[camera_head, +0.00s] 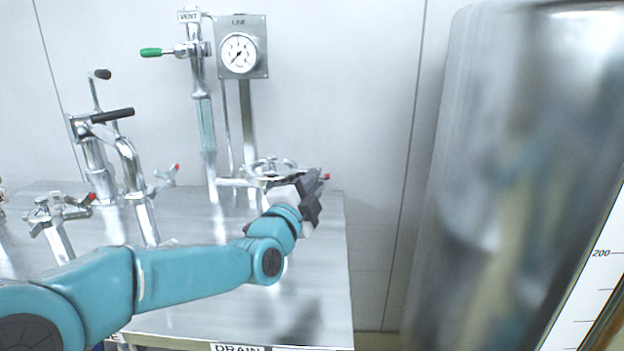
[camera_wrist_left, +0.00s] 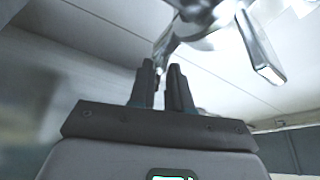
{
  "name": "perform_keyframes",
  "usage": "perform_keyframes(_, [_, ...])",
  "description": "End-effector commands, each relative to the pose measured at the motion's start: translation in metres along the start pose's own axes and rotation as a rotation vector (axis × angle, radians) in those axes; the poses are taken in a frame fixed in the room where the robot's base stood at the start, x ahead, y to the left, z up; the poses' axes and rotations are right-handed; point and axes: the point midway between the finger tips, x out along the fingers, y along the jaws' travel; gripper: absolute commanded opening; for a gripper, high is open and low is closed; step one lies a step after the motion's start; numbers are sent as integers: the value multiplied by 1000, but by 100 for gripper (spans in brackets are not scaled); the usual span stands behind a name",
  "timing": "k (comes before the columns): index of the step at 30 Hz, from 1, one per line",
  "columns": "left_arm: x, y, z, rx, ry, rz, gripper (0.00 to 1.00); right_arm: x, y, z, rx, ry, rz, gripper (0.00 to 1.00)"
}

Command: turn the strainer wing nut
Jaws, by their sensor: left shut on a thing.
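My left gripper (camera_head: 312,184) is at the right end of the metal pipework, above the steel bench. Its dark fingers (camera_wrist_left: 162,72) are close together in the left wrist view, shut on a metal part. I take this part to be the strainer wing nut (camera_head: 326,177), of which only a small red tip shows past the fingers in the head view. The grip itself is largely hidden. The shiny strainer fitting (camera_head: 268,165) stands just behind and left of the gripper. Bright metal (camera_wrist_left: 200,15) also fills the top of the left wrist view. My right gripper is not in view.
A pressure gauge (camera_head: 239,53) and a green-handled vent valve (camera_head: 160,51) stand behind. Bent pipes with black handles (camera_head: 112,116) and red-tipped wing handles (camera_head: 165,180) are at left. A large blurred metal cylinder (camera_head: 500,170) fills the right side. The bench front (camera_head: 310,300) is clear.

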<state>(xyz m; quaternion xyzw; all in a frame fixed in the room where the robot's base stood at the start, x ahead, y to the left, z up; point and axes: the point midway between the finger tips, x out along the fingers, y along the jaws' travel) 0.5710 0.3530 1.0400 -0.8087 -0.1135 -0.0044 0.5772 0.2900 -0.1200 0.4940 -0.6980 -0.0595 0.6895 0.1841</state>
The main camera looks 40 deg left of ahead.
Motion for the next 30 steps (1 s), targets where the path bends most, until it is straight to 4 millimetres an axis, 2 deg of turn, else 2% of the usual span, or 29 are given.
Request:
perform_keyframes(6, [0, -4, -1, 153, 0, 64, 0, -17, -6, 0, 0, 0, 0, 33])
perform_keyframes(15, [0, -4, -1, 284, 0, 117, 0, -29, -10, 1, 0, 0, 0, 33])
perform_keyframes(30, [0, -2, 0, 327, 0, 135, 0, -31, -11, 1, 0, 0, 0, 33])
